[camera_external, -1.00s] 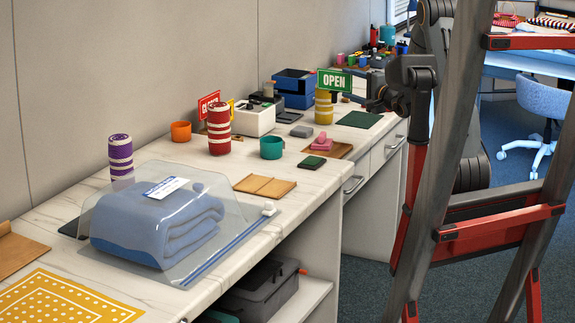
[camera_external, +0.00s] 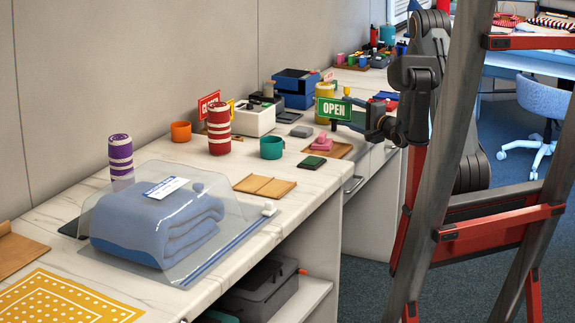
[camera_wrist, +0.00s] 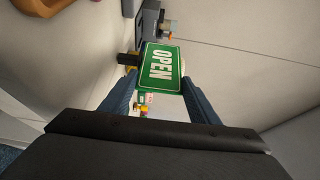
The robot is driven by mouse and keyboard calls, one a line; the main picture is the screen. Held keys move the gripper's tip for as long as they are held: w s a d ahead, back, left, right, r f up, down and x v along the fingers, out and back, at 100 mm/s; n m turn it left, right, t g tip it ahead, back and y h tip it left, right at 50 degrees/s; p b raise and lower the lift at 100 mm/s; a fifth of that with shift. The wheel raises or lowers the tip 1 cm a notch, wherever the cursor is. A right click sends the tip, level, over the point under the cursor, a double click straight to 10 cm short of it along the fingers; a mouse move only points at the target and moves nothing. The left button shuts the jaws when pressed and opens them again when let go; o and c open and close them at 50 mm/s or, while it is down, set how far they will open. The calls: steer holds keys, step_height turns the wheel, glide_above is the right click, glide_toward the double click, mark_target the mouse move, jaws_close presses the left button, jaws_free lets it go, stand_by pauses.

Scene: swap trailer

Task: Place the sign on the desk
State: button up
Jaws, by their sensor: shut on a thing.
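The green sign with white OPEN lettering (camera_external: 334,108) is held by my gripper (camera_external: 346,116), at the arm's end on the right side of the external view. It appears to be above the desk, a white marbled top (camera_external: 208,168), near the pink item; its exact height is unclear. In the wrist view the sign (camera_wrist: 161,67) appears turned sideways between the two blue-grey fingers of my gripper (camera_wrist: 160,88).
Near the sign are a brown tray with a pink item (camera_external: 322,144), a dark green block (camera_external: 311,162) and a teal mug (camera_external: 271,147). A blue bin (camera_external: 296,90) stands behind. A covered folded blanket (camera_external: 160,225) fills the front. Some bare top shows between them.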

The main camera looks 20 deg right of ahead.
steer(key=shift+f, duration=0.2)
steer(key=o, duration=1.1)
steer(key=shift+o, duration=0.2)
steer(key=shift+r, duration=0.2)
steer(key=v, duration=1.2)
